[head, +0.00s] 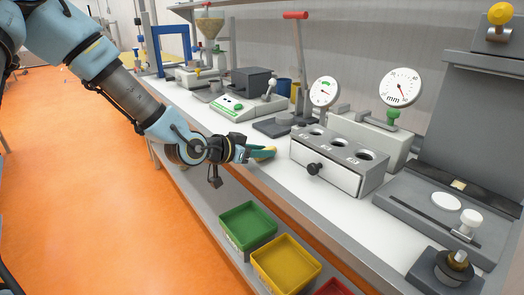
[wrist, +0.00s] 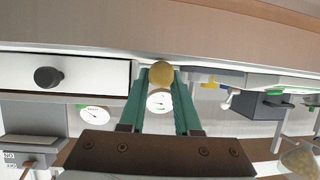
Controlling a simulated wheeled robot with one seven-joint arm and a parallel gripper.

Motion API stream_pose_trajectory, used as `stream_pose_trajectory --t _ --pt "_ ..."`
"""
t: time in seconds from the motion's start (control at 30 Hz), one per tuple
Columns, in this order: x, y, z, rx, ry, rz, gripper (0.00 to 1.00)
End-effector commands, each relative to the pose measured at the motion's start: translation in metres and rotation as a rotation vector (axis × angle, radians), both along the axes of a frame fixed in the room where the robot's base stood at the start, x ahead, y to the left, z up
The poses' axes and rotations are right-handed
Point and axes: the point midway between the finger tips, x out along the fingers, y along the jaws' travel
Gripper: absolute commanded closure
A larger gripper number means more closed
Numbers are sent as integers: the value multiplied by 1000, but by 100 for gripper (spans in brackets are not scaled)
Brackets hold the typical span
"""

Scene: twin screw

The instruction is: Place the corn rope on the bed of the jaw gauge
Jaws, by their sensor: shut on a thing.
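My gripper (head: 258,153) hangs at the front edge of the bench, left of the grey box with a drawer. Its green fingers are shut on a tan-yellow piece, likely the corn rope (head: 265,153). In the wrist view the piece's rounded end (wrist: 161,73) shows between the fingertips; the rest is hidden. Two dial gauges stand behind the grey box: a smaller dial (head: 324,92) and a larger dial marked mm (head: 400,87) with a green part below it. I cannot tell for certain which is the jaw gauge. Its bed is not clearly visible.
The grey box (head: 325,170) has a black knob and several round holes on top. A red-handled lever press (head: 298,60) and a green-panelled scale (head: 232,107) stand farther left. Green (head: 247,228) and yellow (head: 286,268) bins sit below the bench edge.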

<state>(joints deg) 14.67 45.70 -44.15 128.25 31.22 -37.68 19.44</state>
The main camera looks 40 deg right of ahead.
Motion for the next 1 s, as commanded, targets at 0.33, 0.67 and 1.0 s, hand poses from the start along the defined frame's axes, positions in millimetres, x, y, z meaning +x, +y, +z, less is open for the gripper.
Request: stream_pose_trajectory --t 0.33,0.67,1.0 --pt "0 0 -4 0 0 0 54" --pt "0 0 -4 0 0 0 39" --pt "1 28 9 -1 -4 3 39"
